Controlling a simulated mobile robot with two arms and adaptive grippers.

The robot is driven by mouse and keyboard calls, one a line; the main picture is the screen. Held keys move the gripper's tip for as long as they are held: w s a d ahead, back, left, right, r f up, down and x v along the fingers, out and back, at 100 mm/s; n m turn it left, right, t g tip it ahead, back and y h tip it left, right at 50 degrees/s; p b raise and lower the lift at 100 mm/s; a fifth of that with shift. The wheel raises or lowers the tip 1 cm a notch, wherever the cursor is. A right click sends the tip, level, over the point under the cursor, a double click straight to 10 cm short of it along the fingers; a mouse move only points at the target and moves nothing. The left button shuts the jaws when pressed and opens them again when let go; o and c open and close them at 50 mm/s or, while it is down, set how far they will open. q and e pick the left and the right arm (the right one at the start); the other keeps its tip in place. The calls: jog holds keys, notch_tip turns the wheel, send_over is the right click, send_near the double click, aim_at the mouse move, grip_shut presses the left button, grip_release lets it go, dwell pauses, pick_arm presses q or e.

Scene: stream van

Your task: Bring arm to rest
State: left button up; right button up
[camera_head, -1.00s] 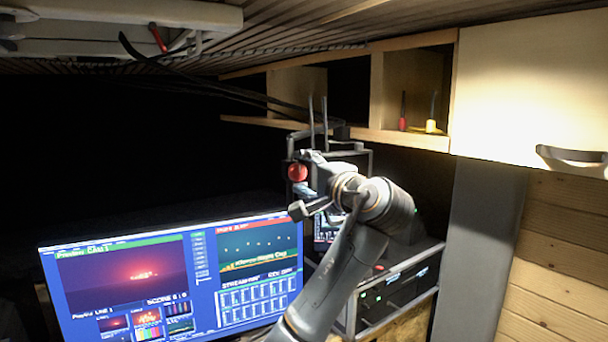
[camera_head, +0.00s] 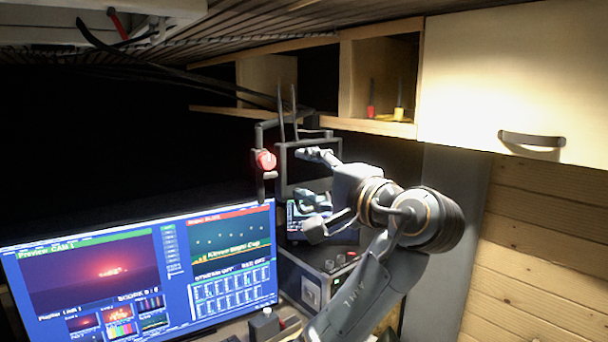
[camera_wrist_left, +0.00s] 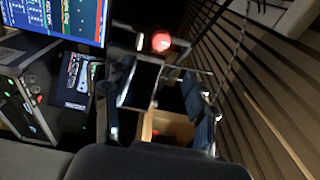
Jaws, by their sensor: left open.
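My left arm rises from the bottom of the head view, and its gripper (camera_head: 318,192) is open with nothing between its fingers. It points to the left, above the equipment beside the monitor. In the left wrist view the open fingers (camera_wrist_left: 162,105) frame a dark gap with a wooden compartment behind it. A red round light (camera_head: 265,161) on a dark frame (camera_head: 297,189) shows just left of the gripper; the light also shows in the wrist view (camera_wrist_left: 161,42). I cannot tell whether the gripper touches the frame. My right gripper is not in view.
A lit monitor (camera_head: 142,272) stands at lower left. A black equipment box (camera_head: 312,286) sits below the gripper. A wooden shelf (camera_head: 372,126) with a red and a yellow-handled item and a closed cabinet (camera_head: 520,85) hang above right. The wooden wall (camera_head: 540,240) is at right.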

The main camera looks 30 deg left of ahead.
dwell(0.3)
pick_arm(q)
notch_tip(320, 180, down, 35)
jog(key=s+m+h, duration=0.1)
jog(key=s+h, duration=0.1)
jog(key=h, duration=0.7)
jog(key=s+d+f+n+g+h, duration=0.2)
jog(key=s+d+f+h, duration=0.15)
jog(key=s+f, duration=0.8)
jog(key=s+d+f+n+g+h, duration=0.3)
jog(key=s+f, duration=0.4)
jog(key=s, duration=0.9)
notch_tip(320, 180, down, 31)
jog(key=a+b, duration=0.1)
jog(key=b, duration=0.5)
jog(key=s+a+f+g+b, duration=0.1)
jog(key=s+f+b, duration=0.2)
jog(key=s+f, duration=0.6)
jog(key=s+a+f+g+b, duration=0.1)
jog(key=s+a+f+b, duration=0.1)
jog(key=s+f, duration=0.6)
notch_tip(320, 180, down, 7)
jog(key=shift+s+a+f+m+b, duration=0.2)
jog(key=shift+s+m+b, duration=0.2)
jog(key=shift+b, duration=0.5)
